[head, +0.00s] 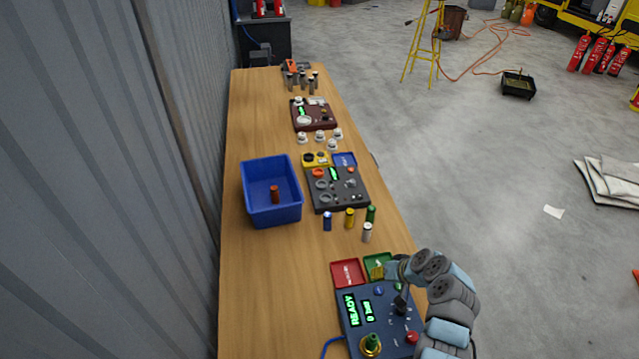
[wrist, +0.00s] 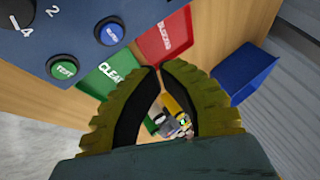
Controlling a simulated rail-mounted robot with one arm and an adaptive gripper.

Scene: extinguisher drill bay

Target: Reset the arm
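My gripper (head: 377,270) hovers over or just beside the green tray (head: 384,258) at the top edge of the dark blue control panel (head: 362,311); its height is hard to judge. In the wrist view, its two curved olive fingers (wrist: 159,69) meet or nearly meet at their tips, with nothing seen clasped. The table and blurred grey and yellow things show through the gap between them. The green tray, marked CLEAR (wrist: 113,70), and a red tray (wrist: 165,38) lie beyond the fingers. My arm reaches in from the lower right in the head view.
The panel has a lit READY display (head: 349,309). Blue, yellow, green and white cylinders (head: 367,232) stand further along the table. A blue bin (head: 257,212) holds a reddish-brown cylinder (head: 275,194). A grey wall runs along the left; open floor lies right.

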